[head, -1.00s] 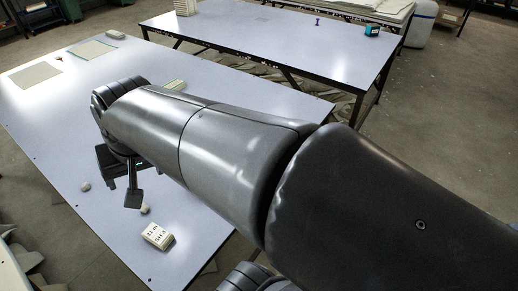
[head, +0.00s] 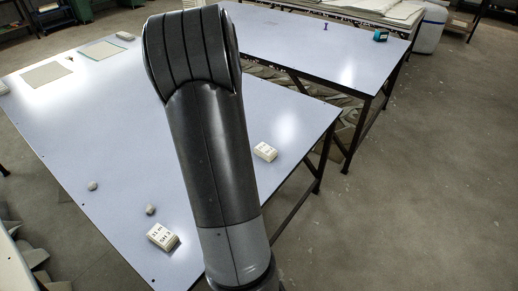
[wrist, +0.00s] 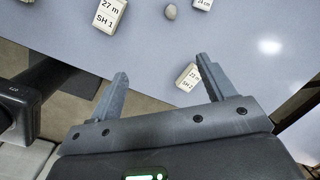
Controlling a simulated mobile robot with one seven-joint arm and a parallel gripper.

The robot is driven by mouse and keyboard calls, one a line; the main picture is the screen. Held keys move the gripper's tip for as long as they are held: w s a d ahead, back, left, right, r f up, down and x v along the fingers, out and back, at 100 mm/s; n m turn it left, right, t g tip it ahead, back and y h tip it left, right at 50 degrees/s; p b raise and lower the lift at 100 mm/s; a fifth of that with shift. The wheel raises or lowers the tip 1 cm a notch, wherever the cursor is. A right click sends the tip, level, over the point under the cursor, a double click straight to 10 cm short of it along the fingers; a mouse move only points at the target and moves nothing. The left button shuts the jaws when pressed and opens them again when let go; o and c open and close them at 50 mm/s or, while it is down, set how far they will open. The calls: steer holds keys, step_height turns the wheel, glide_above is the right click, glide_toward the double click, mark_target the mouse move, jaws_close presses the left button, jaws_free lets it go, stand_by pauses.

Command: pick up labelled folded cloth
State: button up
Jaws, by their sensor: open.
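Several small cream folded cloths with printed labels lie on the near table (head: 110,130). One cloth (head: 163,236) lies by the table's near corner in the head view; another (head: 265,151) lies right of my arm. In the wrist view a cloth marked "27 m SH 1" (wrist: 109,12) is at the top. A smaller-looking cloth marked "22 m" (wrist: 188,78) appears between my fingertips, nearer the right one, apparently beyond them. A third labelled cloth (wrist: 202,4) is cut by the top edge. My gripper (wrist: 161,68) is open and empty. My arm hides it in the head view.
Two grey pebble-like lumps (head: 92,186) (head: 151,209) lie on the table's near half. Flat cloth pieces (head: 47,74) (head: 101,50) lie at its far left. A second table (head: 290,45) stands behind, with a teal item (head: 380,36) on it.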

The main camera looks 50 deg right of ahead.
steer(key=s+d+f+m+g, duration=0.1)
steer(key=s+d+f+m, duration=0.2)
steer(key=d+f+m, duration=0.6)
steer(key=m, duration=0.1)
glide_above(265, 149)
step_height(265, 149, down, 6)
steer(key=shift+g, duration=0.4)
steer(key=f, duration=0.5)
steer(key=shift+s+a+f, duration=0.1)
steer(key=shift+a, duration=0.1)
steer(key=shift+d+f, duration=0.2)
steer(key=shift+f, duration=1.15)
steer(key=shift+d+f, duration=0.15)
steer(key=shift+f, duration=1.2)
steer(key=shift+c, duration=0.4)
steer(key=c, duration=1)
steer(key=shift+o, duration=0.2)
steer(key=shift+r, duration=0.15)
